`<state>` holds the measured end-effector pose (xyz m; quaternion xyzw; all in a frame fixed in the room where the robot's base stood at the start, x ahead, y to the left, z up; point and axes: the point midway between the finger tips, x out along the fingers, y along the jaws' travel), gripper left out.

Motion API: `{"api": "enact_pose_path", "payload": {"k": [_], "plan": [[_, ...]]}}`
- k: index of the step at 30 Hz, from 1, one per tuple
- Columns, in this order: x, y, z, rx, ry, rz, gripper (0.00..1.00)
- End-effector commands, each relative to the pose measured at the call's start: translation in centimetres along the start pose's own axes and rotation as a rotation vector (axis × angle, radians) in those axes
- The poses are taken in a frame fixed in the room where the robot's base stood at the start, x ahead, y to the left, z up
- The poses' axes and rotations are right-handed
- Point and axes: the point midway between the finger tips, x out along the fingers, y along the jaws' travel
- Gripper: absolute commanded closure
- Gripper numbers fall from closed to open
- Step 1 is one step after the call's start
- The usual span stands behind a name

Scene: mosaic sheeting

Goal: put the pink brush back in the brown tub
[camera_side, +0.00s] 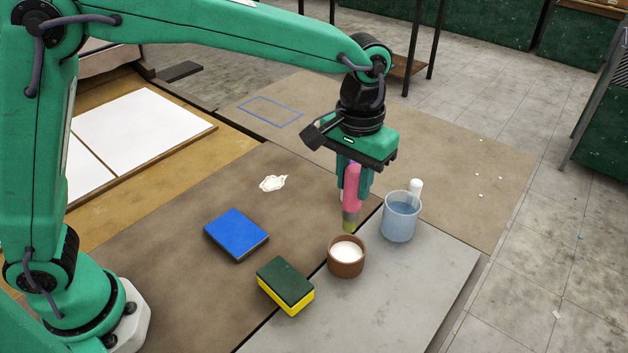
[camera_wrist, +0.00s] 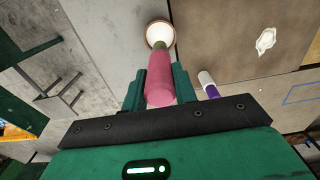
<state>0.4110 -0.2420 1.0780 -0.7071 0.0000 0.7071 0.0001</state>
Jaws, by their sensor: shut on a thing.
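My gripper (camera_side: 355,185) is shut on the pink brush (camera_side: 351,187) and holds it roughly upright, with its olive tip pointing down. The brown tub (camera_side: 346,269), with white contents, stands on the grey board in front of the brush in the side view. The brush tip is outside the tub, a little behind its rim; its exact height is hard to tell. In the wrist view the brush (camera_wrist: 160,80) lies between my fingers (camera_wrist: 158,90), and its tip overlaps the near edge of the tub (camera_wrist: 147,36).
A translucent blue cup (camera_side: 399,221) stands close right of the brush, with a white-topped item (camera_side: 415,188) at it. A green-yellow sponge (camera_side: 286,290) and blue block (camera_side: 236,235) lie left. A white splotch (camera_side: 273,183) and a purple-white item (camera_wrist: 208,85) also show.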

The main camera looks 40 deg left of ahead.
Motion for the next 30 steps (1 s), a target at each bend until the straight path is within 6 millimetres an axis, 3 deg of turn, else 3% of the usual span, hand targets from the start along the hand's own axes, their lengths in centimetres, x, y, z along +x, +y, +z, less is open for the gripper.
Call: {"api": "enact_pose_path", "payload": {"k": [30], "plan": [[6.7,0.0,0.0,0.0,-0.001,0.0,1.0]]}}
